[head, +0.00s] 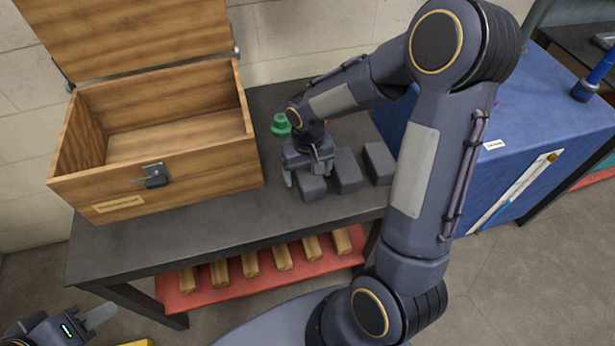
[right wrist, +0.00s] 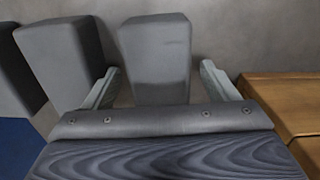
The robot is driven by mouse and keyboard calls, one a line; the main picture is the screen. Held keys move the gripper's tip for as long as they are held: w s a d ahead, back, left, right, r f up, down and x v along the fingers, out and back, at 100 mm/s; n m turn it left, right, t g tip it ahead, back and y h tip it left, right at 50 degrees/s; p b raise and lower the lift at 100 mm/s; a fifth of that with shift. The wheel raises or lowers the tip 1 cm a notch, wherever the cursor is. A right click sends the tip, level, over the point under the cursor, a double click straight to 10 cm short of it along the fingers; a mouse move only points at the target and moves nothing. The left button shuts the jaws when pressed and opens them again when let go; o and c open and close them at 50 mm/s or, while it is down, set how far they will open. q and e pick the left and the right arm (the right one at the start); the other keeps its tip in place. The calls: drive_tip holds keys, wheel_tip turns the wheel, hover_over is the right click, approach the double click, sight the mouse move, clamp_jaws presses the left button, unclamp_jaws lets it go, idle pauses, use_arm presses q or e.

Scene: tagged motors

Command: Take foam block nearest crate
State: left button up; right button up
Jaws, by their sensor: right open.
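Several grey foam blocks stand in a row on the dark table, right of the open wooden crate (head: 180,165). The block nearest the crate (head: 312,188) is partly hidden under my right gripper (head: 302,182). In the right wrist view that block (right wrist: 155,55) lies between the two open fingers, with a gap on both sides. The middle block (head: 347,170) and the far block (head: 379,163) stand to its right. In the head view, part of my left gripper (head: 98,316) shows at the bottom left corner, away from the table; its jaw state is unclear.
A green object (head: 281,124) sits behind the blocks near the crate. A red shelf (head: 262,288) under the table holds several wooden pieces. A blue cabinet (head: 540,130) stands right of the table. The table strip in front of the blocks is clear.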

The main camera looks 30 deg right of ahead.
drive_tip(key=shift+c, duration=0.3)
drive_tip(key=c, duration=1)
